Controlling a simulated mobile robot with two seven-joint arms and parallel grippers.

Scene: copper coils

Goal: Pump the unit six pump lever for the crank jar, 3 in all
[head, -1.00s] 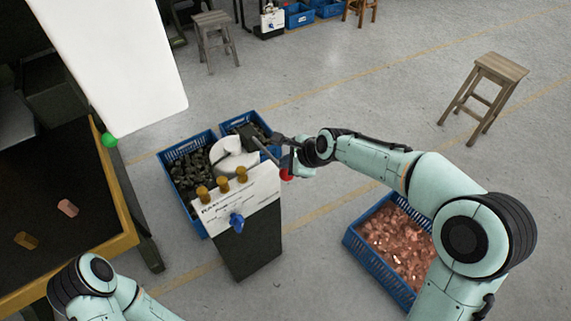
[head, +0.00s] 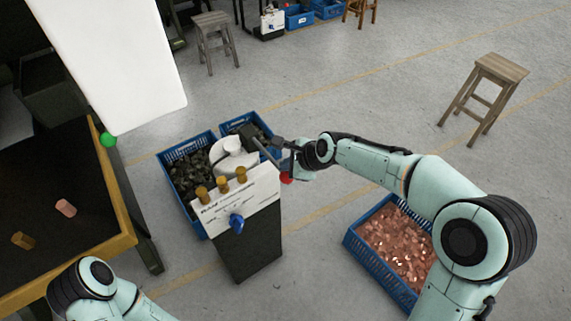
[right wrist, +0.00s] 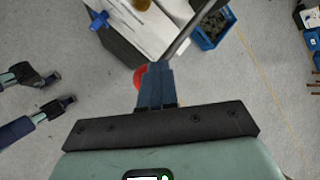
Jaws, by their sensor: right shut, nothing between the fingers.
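The pump unit (head: 240,205) is a dark box with a white labelled panel, three brass knobs, a blue knob and a white round part on top. Its pump lever (head: 268,154) is a dark rod running from a dark block at the back toward a red ball (head: 286,178). My right gripper (head: 292,160) is shut and empty beside the rod, close above the red ball. In the right wrist view its shut fingers (right wrist: 156,82) partly cover the red ball (right wrist: 138,78); I cannot tell if they touch. My left gripper is out of the head view.
Blue crates of dark lumps (head: 165,157) stand behind the unit. A blue crate of copper pieces (head: 372,270) is at lower right. A wooden stool (head: 500,68) stands at right. A dark table with a yellow edge (head: 92,253) is at left. Floor between is clear.

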